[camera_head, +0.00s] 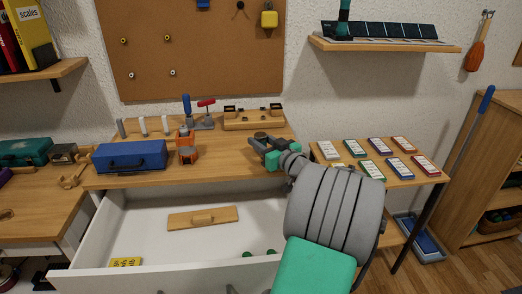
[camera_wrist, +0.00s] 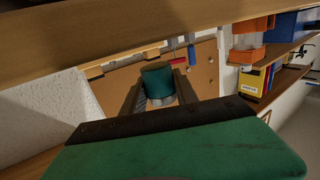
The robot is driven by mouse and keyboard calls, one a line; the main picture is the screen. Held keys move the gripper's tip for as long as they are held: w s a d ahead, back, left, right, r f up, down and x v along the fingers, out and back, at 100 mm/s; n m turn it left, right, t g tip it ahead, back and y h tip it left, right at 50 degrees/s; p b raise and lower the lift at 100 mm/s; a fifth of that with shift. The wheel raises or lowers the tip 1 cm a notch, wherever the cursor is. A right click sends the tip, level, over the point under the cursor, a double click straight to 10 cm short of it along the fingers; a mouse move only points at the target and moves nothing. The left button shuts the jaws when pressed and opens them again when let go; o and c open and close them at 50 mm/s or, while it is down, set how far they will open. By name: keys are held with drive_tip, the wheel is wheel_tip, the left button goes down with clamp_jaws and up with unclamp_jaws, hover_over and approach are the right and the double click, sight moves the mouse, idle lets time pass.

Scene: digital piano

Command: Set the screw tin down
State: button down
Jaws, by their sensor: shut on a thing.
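My gripper (camera_head: 262,144) is over the right part of the wooden bench top (camera_head: 225,160), in front of the long wooden block. It is shut on the screw tin (camera_wrist: 157,82), a small round green tin with a pale metal band, seen between the two fingers in the wrist view. In the head view only a dark round part of the tin (camera_head: 260,135) shows between the jaws. The wrist picture appears turned over, with the bench along its top. I cannot tell how far the tin is from the bench surface.
A blue toolbox (camera_head: 130,156), an orange holder (camera_head: 187,147) and a red-handled clamp (camera_head: 205,112) stand left of my gripper. The wooden block (camera_head: 254,118) is behind it. An open white drawer (camera_head: 150,222) lies below. Coloured cards cover the side table (camera_head: 410,180).

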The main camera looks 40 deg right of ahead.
drive_tip(key=shift+f, duration=1.3)
drive_tip(key=shift+f, duration=0.15)
drive_tip(key=shift+f+b, duration=0.1)
drive_tip(key=shift+b, duration=0.3)
drive_tip(key=c, duration=0.9)
unclamp_jaws()
drive_tip(key=shift+c, duration=0.2)
drive_tip(key=shift+r, duration=0.2)
